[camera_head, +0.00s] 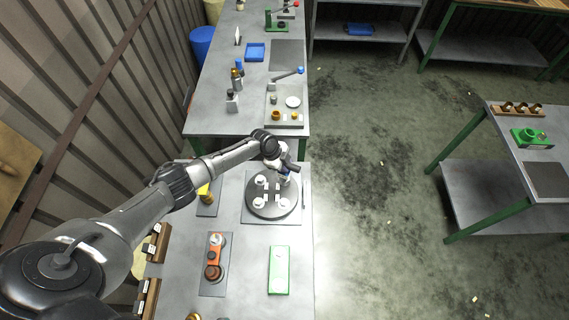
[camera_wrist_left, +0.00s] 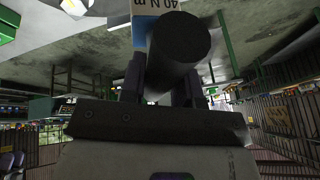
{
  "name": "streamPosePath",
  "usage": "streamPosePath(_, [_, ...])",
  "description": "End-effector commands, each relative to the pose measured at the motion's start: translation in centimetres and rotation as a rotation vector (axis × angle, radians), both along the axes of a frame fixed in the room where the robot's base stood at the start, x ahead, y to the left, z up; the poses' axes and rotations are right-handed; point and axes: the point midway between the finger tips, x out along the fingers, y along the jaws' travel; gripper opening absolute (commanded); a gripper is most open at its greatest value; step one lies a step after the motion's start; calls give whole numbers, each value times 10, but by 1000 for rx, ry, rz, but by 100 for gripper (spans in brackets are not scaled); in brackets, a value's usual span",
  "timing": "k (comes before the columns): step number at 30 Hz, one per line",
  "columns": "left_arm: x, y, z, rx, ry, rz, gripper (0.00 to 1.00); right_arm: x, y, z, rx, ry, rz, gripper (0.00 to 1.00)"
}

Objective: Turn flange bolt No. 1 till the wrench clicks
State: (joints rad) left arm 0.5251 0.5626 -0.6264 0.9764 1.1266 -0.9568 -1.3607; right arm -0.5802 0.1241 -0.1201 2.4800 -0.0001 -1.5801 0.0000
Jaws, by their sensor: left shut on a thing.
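My left gripper (camera_head: 284,168) is shut on a wrench over the far right part of a round dark flange plate (camera_head: 273,209). The wrench (camera_wrist_left: 180,48) shows close up in the left wrist view as a thick dark cylinder, with a blue and white label reading 40 N m. The flange plate lies on a grey mat and carries several pale upright pieces (camera_head: 260,181). The wrench's lower end and the bolt under it are hidden or too small to tell. I cannot read which bolt is No. 1. My right gripper is not in view.
A yellow item (camera_head: 204,191) is left of the plate. Another bench (camera_head: 205,122) with bottles and a tray stands beyond.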

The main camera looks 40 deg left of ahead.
Motion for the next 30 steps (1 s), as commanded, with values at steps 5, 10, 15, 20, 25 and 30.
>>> streamPosePath(5, [1, -1, 2, -1, -3, -1, 0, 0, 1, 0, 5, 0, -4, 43])
streamPosePath(10, [1, 0, 6, -1, -2, 0, 0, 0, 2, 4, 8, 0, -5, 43])
streamPosePath(15, [1, 0, 14, -1, -2, 0, 0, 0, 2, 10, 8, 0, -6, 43])
streamPosePath(20, [1, 0, 23, -1, -2, 0, 0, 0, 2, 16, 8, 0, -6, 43])
streamPosePath(25, [1, 0, 32, -1, -1, 0, 0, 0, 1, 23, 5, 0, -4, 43])
streamPosePath(30, [1, 0, 41, 0, -2, 0, 0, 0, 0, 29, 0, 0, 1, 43])
